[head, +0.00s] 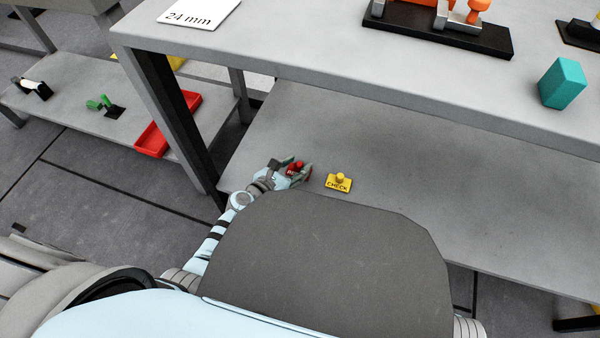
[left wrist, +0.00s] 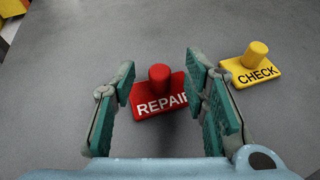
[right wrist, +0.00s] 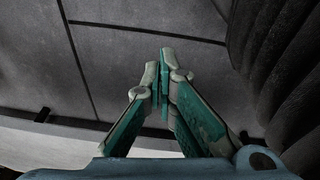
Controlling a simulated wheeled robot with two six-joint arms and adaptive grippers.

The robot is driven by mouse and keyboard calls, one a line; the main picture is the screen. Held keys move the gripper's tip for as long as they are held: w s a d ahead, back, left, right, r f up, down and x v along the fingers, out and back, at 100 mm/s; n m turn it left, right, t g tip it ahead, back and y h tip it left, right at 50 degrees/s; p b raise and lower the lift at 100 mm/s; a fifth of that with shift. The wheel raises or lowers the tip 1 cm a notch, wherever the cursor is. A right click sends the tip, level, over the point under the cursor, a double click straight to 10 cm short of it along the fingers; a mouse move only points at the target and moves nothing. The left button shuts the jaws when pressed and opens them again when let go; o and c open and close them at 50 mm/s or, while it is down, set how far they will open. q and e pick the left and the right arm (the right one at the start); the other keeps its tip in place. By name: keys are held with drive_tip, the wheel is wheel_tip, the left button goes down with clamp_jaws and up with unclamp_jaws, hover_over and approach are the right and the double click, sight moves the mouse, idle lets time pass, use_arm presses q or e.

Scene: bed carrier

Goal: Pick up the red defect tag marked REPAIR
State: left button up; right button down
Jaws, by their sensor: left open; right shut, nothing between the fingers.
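The red REPAIR tag (left wrist: 157,102) lies on the grey lower shelf, with a round red knob standing up from its plate. My left gripper (left wrist: 165,88) is open, with its fingers on either side of the tag; the right fingers cover the end of the word. I cannot tell whether any finger touches it. In the head view the red tag (head: 297,168) shows between the fingers of my left gripper (head: 298,170). My right gripper (right wrist: 163,65) is shut and empty above the floor.
A yellow CHECK tag (left wrist: 254,66) lies just right of the left gripper, also on the shelf (head: 400,190). The upper tabletop (head: 330,50) overhangs the shelf, and a dark table leg (head: 170,115) stands to the left. The shelf right of the CHECK tag is clear.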

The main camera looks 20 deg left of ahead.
use_arm(q)
drive_tip(key=shift+w+d+f, duration=0.1)
drive_tip(key=shift+w, duration=0.15)
clamp_jaws()
